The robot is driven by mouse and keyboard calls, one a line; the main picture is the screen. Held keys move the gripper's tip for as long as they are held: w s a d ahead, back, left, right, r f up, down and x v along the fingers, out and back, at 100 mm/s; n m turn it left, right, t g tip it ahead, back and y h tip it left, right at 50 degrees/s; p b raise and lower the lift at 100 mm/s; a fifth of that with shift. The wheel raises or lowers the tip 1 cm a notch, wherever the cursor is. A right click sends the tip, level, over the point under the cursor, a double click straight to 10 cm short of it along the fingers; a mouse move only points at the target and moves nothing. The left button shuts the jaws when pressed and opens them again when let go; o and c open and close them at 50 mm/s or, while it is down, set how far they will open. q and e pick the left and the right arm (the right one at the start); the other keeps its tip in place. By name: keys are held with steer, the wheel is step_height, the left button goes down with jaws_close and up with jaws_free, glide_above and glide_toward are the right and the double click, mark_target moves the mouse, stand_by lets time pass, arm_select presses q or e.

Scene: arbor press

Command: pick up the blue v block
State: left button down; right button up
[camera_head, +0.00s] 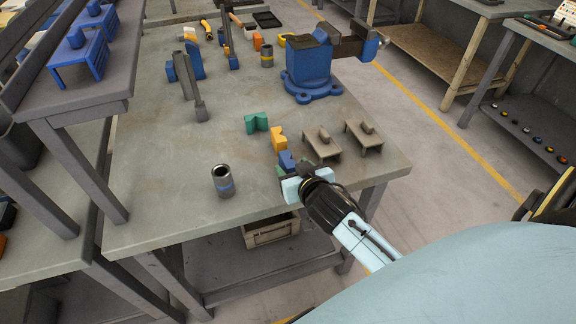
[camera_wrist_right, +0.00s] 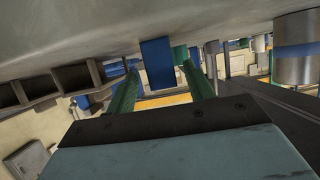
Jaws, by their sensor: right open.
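The blue v block (camera_head: 287,159) sits on the workbench (camera_head: 160,215) near its front right edge, just beyond my right gripper (camera_head: 291,171). In the right wrist view, the blue v block (camera_wrist_right: 157,62) shows between and just ahead of the green fingertips of the right gripper (camera_wrist_right: 160,70). The fingers are apart, with a visible gap beside the block. I cannot tell whether either finger touches it. The gripper body hides the block's lower near part in the head view. My left gripper is not in view.
A yellow v block (camera_head: 279,139) stands close behind the blue one, and a green v block (camera_head: 257,122) farther back. Two small brown stands (camera_head: 321,144) are to the right. A metal cylinder (camera_head: 223,181) stands left. A blue vise (camera_head: 310,70) is farther back.

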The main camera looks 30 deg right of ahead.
mark_target(286, 161)
steer(key=x, duration=0.4)
steer(key=shift+w+a+f, duration=0.1)
steer(key=shift+w, duration=0.25)
jaws_close()
